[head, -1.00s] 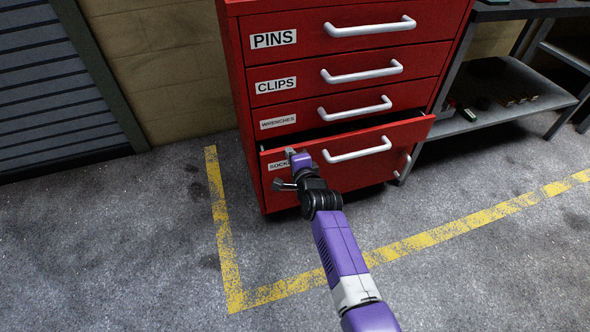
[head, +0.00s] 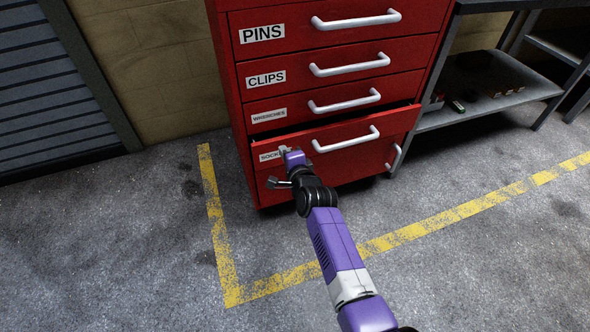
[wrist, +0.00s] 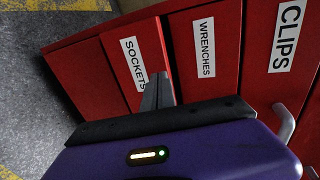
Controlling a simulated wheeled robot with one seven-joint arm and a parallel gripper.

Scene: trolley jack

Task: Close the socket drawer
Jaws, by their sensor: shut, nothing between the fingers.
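The socket drawer (head: 352,163) is the lowest labelled drawer of the red cabinet. It stands slightly open, with a dark gap along its top edge. Its white handle (head: 347,140) is to the right of my gripper. My gripper (head: 285,151) is shut and empty, with its tips at the left of the drawer front, partly covering the SOCKETS label (head: 268,156). In the wrist view the shut fingers (wrist: 160,90) reach the drawer front beside that label (wrist: 132,62) and seem to touch it.
The wrenches drawer (head: 325,105), clips drawer (head: 345,67) and pins drawer (head: 355,22) above look shut. A grey metal shelf unit (head: 495,90) stands right of the cabinet. A yellow line (head: 400,230) marks the floor, which is otherwise clear. A grey shutter (head: 50,80) is at the left.

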